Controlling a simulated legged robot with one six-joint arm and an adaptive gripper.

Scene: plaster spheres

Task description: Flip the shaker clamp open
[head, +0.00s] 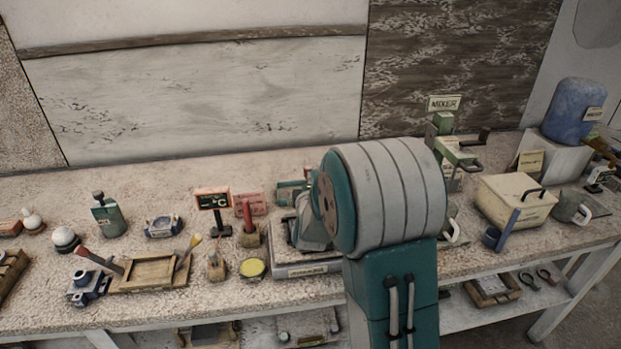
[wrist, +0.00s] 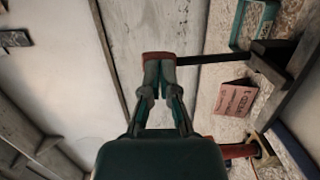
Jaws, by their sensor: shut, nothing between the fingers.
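In the wrist view my gripper (wrist: 159,72) has its two teal fingers together with nothing between them. A dark bar (wrist: 215,58) with a reddish-brown end block (wrist: 157,54) lies at the fingertips; it looks like the clamp arm. The bar runs right to a dark frame piece (wrist: 272,70). The fingertips overlap the block; I cannot tell whether they touch it. In the head view a low grey device with a label on its front edge (head: 305,269), probably the shaker, stands mid-bench.
A pink card (wrist: 236,97) and a teal-framed item (wrist: 253,22) lie near the bar in the wrist view. A red-handled tool (head: 248,216) stands left of the device. A yellow-topped tin (head: 253,268) sits in front. The green mixer (head: 443,145) is at the back right.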

